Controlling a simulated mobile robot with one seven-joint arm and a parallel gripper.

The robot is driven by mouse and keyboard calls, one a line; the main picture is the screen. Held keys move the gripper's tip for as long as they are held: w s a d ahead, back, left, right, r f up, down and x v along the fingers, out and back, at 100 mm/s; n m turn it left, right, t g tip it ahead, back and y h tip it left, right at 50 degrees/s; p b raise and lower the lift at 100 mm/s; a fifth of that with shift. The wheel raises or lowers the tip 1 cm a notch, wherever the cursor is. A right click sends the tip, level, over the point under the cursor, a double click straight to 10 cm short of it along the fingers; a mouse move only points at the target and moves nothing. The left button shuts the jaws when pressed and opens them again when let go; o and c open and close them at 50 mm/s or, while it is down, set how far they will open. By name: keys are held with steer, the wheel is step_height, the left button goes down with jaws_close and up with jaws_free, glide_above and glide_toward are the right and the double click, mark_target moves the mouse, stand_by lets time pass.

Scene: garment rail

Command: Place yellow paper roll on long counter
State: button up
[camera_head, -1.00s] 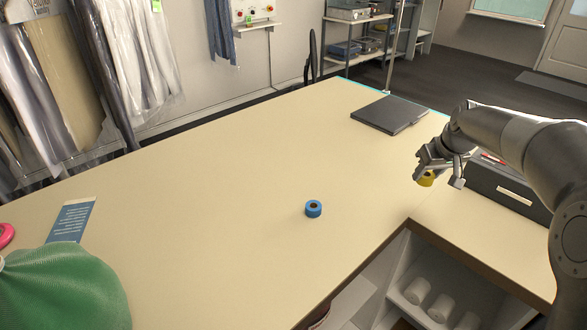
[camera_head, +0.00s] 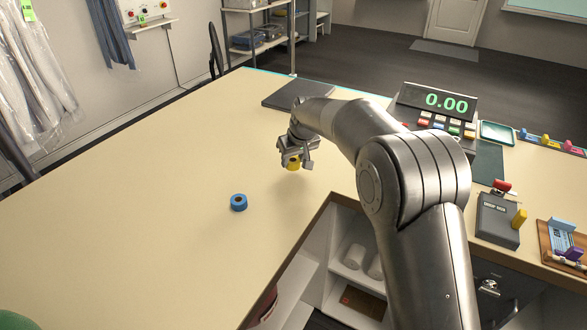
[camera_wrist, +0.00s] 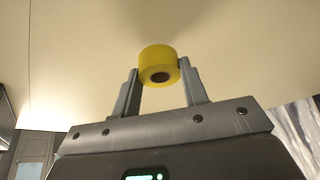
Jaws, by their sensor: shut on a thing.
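The yellow paper roll (camera_head: 293,163) is held between the fingers of my gripper (camera_head: 295,160) in the head view. In the wrist view the yellow roll (camera_wrist: 158,66) sits between the two fingertips of my gripper (camera_wrist: 160,80), with its dark core hole showing. My gripper is shut on it. The long counter (camera_head: 150,165) has a cream top and lies under and around the gripper. The roll is over this top; I cannot tell whether it touches it.
A blue roll (camera_head: 238,202) stands on the counter, left of and nearer than my gripper. A dark flat case (camera_head: 290,95) lies behind it. A register (camera_head: 437,110) and a grey card device (camera_head: 500,218) stand to the right. Open shelves (camera_head: 350,255) lie below. The counter's left part is clear.

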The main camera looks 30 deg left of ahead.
mark_target(294, 169)
steer(key=shift+f, duration=1.95)
steer(key=shift+f, duration=0.15)
steer(key=o, duration=1)
steer(key=shift+c, duration=0.2)
steer(key=v, duration=1.2)
steer(key=shift+w+r, duration=0.1)
steer(key=shift+r, duration=0.15)
